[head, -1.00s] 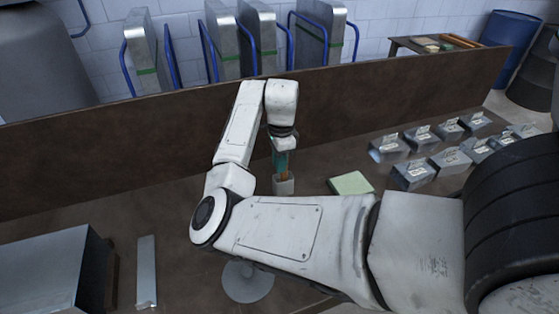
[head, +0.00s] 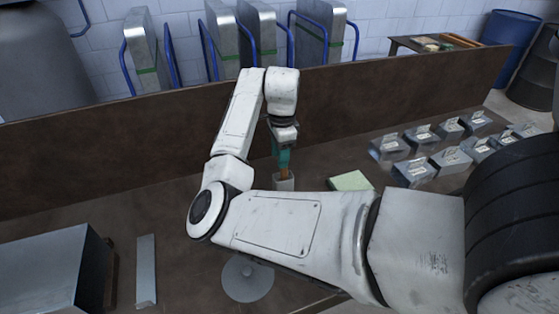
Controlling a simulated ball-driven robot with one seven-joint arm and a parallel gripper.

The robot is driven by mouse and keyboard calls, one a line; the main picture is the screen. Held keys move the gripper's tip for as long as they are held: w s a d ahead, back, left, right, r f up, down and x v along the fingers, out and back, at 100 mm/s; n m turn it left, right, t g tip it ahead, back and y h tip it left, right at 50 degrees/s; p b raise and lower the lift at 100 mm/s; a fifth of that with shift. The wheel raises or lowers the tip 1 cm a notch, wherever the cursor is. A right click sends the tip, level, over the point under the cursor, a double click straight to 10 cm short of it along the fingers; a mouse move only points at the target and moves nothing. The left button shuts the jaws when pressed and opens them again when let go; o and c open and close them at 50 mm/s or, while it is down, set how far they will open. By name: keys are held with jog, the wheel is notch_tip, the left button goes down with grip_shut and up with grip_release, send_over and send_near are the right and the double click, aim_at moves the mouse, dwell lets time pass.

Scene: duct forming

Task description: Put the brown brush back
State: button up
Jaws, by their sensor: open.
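The brown brush (head: 284,174) stands upright in a small grey holder (head: 283,184) on the brown bench. Only a short brown part of it shows between the holder's rim and my gripper. My gripper (head: 283,161) points down directly above the holder, with its teal fingers at the top of the brush. The fingers are open, though the gap between them is hard to see from here. I cannot tell whether they still touch the brush. The brush's lower end is hidden inside the holder.
A pale green pad (head: 351,181) lies right of the holder. Several grey metal blocks with labels (head: 451,160) stand further right. A metal strip (head: 146,270), a grey disc (head: 247,279) and a large metal box (head: 45,265) are in front. A brown back panel (head: 120,142) rises behind.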

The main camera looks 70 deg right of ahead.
notch_tip(320, 180, up, 9)
jog(key=shift+s+d+r, duration=0.1)
jog(key=shift+s+r, duration=0.05)
jog(key=shift+r, duration=0.05)
jog(key=shift+s, duration=0.1)
dwell(0.6)
